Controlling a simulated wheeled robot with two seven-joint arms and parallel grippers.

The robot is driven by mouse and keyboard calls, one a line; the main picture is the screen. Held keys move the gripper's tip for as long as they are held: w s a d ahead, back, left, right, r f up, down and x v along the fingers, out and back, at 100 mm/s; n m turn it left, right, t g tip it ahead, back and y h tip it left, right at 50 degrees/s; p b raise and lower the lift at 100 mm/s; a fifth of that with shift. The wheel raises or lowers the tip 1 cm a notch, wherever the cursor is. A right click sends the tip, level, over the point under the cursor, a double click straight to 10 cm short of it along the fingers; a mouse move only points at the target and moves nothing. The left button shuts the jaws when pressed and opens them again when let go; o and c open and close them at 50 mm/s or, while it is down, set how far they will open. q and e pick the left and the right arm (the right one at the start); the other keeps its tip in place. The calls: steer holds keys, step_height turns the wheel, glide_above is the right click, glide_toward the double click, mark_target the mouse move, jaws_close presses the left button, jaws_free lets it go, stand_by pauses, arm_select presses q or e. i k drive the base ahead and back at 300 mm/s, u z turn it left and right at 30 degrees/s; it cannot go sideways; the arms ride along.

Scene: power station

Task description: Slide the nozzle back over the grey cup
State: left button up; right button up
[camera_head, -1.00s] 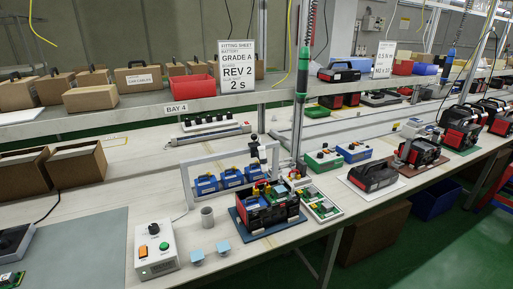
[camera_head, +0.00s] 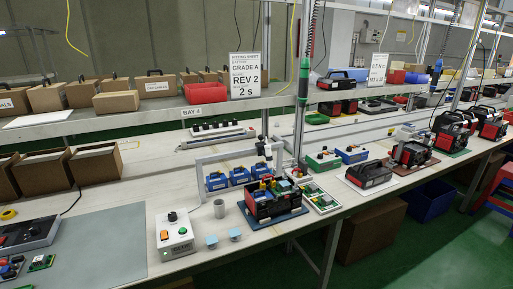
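The grey cup (camera_head: 219,208) stands upright on the bench, just right of the white control box (camera_head: 175,235). A white rail frame (camera_head: 226,156) spans above the bench behind the cup. A small dark and white fitting (camera_head: 267,150) sits at the right end of this rail. It looks like the nozzle, but it is too small to be sure. It is right of and behind the cup, not over it. Neither of my grippers shows in the head view.
A red-black battery unit (camera_head: 273,205) on a blue mat stands right of the cup. Blue batteries (camera_head: 239,176) stand behind it. Two pale blue blocks (camera_head: 211,242) lie near the front edge. A green post (camera_head: 303,80) rises behind. A grey mat (camera_head: 100,245) lies left.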

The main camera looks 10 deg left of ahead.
mark_target(266, 155)
steer(key=z, duration=0.55)
steer(key=i, duration=0.9)
steer(key=u, duration=0.35)
